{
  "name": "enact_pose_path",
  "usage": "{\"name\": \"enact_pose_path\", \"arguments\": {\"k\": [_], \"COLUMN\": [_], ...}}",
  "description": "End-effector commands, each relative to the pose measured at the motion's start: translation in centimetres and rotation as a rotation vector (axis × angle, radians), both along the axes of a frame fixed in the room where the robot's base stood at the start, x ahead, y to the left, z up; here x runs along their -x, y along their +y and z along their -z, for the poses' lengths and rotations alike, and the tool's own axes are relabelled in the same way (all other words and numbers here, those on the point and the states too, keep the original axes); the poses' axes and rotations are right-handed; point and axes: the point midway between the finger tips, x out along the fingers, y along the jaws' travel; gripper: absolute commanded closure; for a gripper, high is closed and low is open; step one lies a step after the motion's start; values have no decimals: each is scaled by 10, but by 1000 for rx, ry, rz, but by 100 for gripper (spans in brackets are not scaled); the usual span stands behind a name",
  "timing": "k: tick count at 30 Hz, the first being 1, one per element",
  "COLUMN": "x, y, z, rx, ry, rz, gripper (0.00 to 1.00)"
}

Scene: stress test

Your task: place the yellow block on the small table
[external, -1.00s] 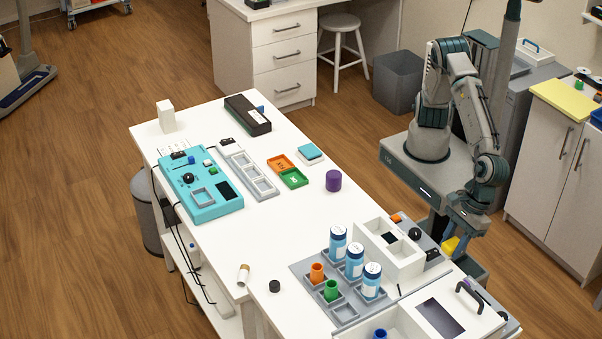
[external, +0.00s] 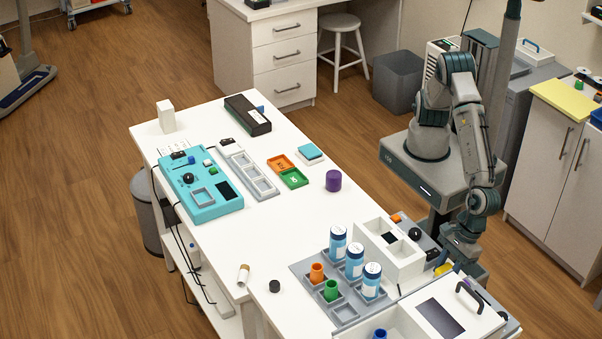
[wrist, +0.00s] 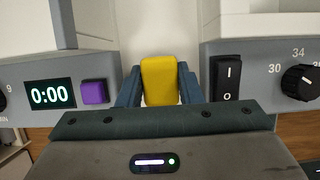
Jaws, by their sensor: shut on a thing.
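The yellow block (wrist: 160,80) is upright between the two blue-grey fingers of my gripper (wrist: 158,88) in the wrist view. My gripper is shut on it. In the external view my gripper (external: 448,264) is low at the right edge of the white bench, and only a small part of the yellow block (external: 442,269) shows beside the equipment. A pale surface lies beyond the block in the wrist view. I cannot tell whether the block touches anything besides the fingers. I cannot make out for certain which surface is the small table.
Grey devices flank my gripper closely: one with a timer display (wrist: 50,94) and purple button (wrist: 94,92), one with a rocker switch (wrist: 225,78) and knob (wrist: 301,81). The bench (external: 240,255) holds blue-labelled bottles (external: 355,261) and a white divided box (external: 400,262).

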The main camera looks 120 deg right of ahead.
Motion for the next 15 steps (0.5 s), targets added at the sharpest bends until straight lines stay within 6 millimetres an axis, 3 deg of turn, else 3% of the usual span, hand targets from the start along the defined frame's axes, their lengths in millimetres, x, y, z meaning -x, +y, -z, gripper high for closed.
{"name": "enact_pose_path", "arguments": {"k": [1, 2, 4, 15], "x": [0, 0, 0, 1], "y": [0, 0, 0, 0], "z": [3, 2, 2, -6], "rx": [0, 0, 0, -1], "ry": [1, 0, 0, -1], "rz": [0, 0, 0, 1], "gripper": [90, 62, 46, 46]}}
